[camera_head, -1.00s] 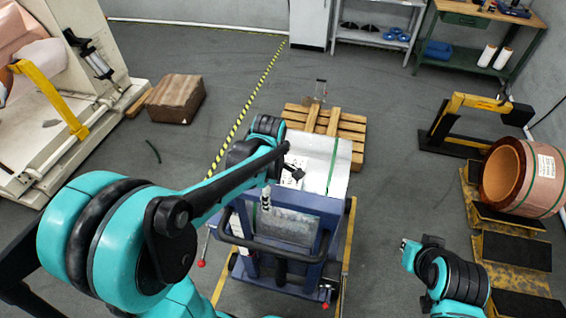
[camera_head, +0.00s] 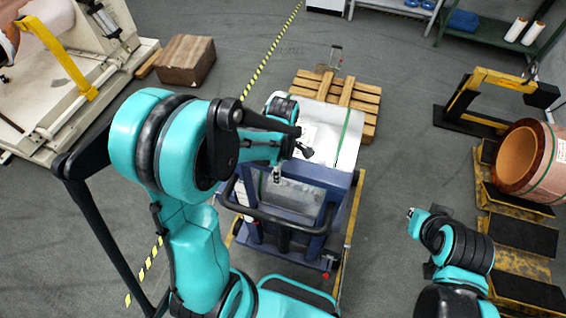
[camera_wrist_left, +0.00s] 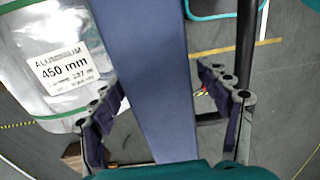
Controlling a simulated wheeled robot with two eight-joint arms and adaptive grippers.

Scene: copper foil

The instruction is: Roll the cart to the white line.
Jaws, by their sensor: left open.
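The cart (camera_head: 312,176) is a dark blue frame with a curved black push handle (camera_head: 262,217). It carries a silver aluminium roll (camera_head: 350,150) with a green strap; the roll's "450 mm" label also shows in the left wrist view (camera_wrist_left: 68,70). My left gripper (camera_head: 290,162) is at the cart's upper frame, beside the roll. In the left wrist view its open fingers (camera_wrist_left: 166,100) stand on either side of a blue bar, with gaps on both sides. I cannot identify a white line in the head view.
A wooden pallet (camera_head: 363,92) lies just beyond the cart. A brown box (camera_head: 186,60) is at upper left. A copper coil (camera_head: 519,160) sits on yellow-and-black supports at right. Grey floor is open between the cart and the coil. A yellow-black stripe (camera_head: 262,66) runs to the left.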

